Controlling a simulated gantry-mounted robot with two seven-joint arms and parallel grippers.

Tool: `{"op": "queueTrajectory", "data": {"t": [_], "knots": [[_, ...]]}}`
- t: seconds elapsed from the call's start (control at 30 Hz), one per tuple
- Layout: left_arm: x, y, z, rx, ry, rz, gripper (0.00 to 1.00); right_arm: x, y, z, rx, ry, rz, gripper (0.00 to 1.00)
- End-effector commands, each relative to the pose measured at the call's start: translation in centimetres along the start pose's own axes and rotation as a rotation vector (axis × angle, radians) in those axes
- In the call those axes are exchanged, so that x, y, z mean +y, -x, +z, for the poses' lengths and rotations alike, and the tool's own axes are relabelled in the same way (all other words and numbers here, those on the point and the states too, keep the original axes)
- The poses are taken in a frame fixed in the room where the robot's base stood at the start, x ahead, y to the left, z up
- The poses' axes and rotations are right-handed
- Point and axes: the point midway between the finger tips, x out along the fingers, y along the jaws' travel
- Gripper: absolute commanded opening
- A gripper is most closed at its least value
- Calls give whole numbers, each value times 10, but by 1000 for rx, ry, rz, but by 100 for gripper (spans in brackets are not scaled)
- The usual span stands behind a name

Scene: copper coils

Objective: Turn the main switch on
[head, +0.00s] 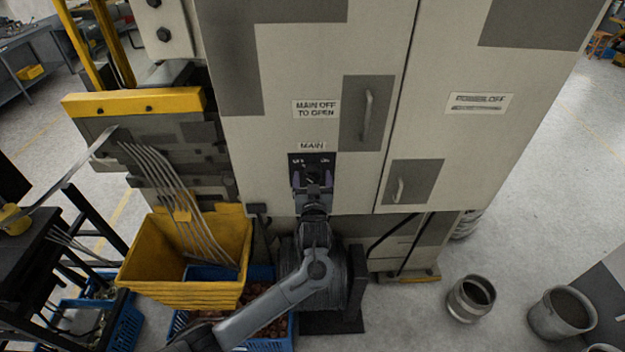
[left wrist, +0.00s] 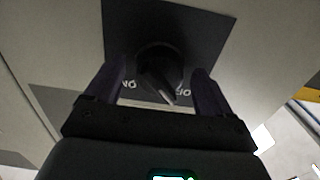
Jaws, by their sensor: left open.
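The main switch is a black rotary knob (left wrist: 157,66) on a dark square plate (head: 299,159) under the "MAIN" label (head: 312,146) on the cabinet front. The left wrist view shows it upside down, with "ON" at the left and "OFF" at the right. The knob's pale pointer mark (left wrist: 168,97) is tilted to the "OFF" side. My left gripper (head: 312,177) is open at the plate, with one purple finger on each side of the knob. I cannot tell whether the fingers touch it. In the head view the gripper hides most of the knob. My right gripper is not in view.
The cabinet doors (head: 270,60) have handles (head: 367,115) above and to the right of the switch. A yellow bin (head: 180,288) and blue crates (head: 125,325) stand at lower left. Metal pots (head: 562,313) stand on the floor at lower right.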

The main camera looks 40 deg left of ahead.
Motion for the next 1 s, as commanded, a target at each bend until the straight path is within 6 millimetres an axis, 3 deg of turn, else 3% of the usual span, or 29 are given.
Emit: {"op": "queueTrajectory", "data": {"t": [0.17,0.53,0.77,1.0], "knots": [[0,0,0,0,0,0,83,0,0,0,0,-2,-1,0],[0,0,0,0,-1,0,27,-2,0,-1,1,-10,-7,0],[0,0,-1,0,-17,0,26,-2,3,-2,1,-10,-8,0],[0,0,-4,-1,-113,0,26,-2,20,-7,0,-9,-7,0]]}}
